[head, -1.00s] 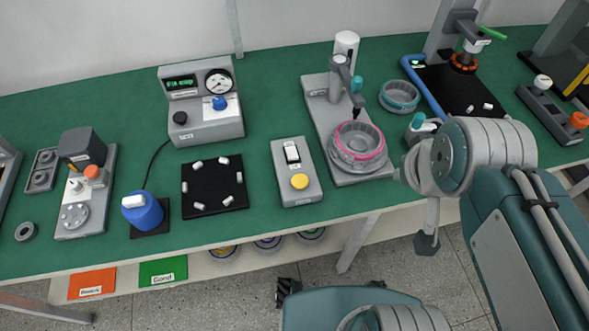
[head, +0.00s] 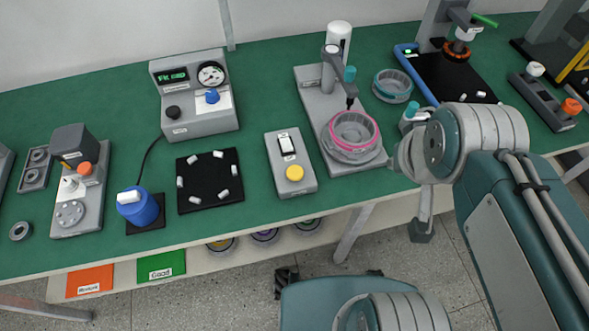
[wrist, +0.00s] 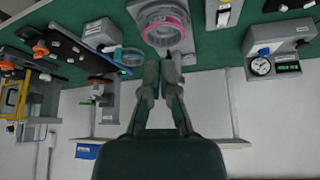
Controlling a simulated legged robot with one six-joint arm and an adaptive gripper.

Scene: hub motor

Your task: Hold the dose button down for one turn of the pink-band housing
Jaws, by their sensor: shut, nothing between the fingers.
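The pink-band housing (head: 352,138) is a grey ring with a pink band, seated on the grey dispenser stand under its dark nozzle. It also shows at the top of the wrist view (wrist: 164,30). A round yellow button (head: 295,173), which looks like the dose button, sits on a grey box beside the stand, below a rocker switch. My gripper (wrist: 162,62) is shut and empty, its fingertips apart from the button. In the wrist view the fingertips overlap the stand's edge below the housing. In the head view my arm hides much of the gripper.
A teal-banded ring (head: 393,86) lies right of the stand. A black mat (head: 209,200) with several white pieces lies left of the button box. A grey meter unit (head: 193,128) stands behind it. Green bench surface is clear between these. The bench's front edge is near my arm.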

